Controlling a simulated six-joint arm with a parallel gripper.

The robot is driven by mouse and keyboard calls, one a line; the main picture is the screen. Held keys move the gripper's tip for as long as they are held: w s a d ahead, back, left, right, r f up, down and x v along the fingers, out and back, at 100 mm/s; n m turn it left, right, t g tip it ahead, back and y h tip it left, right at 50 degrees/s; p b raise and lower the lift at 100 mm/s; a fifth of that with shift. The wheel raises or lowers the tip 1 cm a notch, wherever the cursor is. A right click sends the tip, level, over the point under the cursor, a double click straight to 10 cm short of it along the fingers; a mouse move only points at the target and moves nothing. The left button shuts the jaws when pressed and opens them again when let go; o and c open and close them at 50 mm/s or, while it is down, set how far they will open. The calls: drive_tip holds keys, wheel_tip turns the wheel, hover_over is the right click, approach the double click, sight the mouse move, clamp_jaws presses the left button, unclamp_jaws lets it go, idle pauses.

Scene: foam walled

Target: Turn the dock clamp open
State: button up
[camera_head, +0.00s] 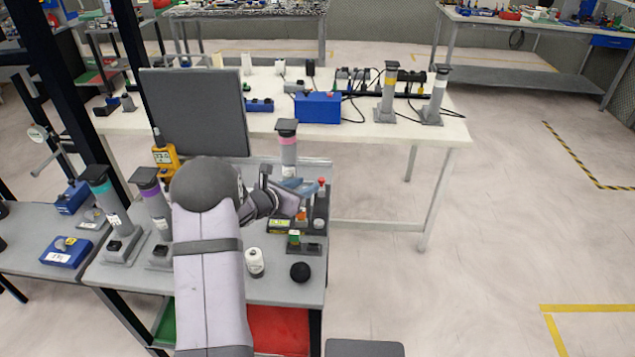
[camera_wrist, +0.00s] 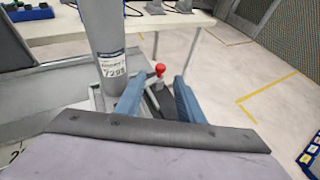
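The dock clamp shows a red knob on a lever (camera_head: 321,184) at the right side of the near grey bench. The red knob also shows in the wrist view (camera_wrist: 160,70), with a pale lever below it and a dark base. My gripper (camera_head: 304,186) has blue fingers and is just left of the red knob. In the wrist view my gripper (camera_wrist: 159,88) is open, with the knob seen between and slightly beyond its fingertips. I cannot tell whether either finger touches the lever. My fingers and wrist hide part of the clamp's base.
A grey post with a pink band (camera_head: 288,150) stands close behind my gripper; its label shows in the wrist view (camera_wrist: 113,68). A white spool (camera_head: 254,262) and black ball (camera_head: 300,271) are in front. A dark panel (camera_head: 195,112) rises behind. Floor to the right is clear.

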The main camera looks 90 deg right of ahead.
sight(321, 180)
drive_tip(key=shift+p+x, duration=1.15)
drive_tip(key=shift+x, duration=2.6)
drive_tip(key=shift+s, duration=0.1)
clamp_jaws()
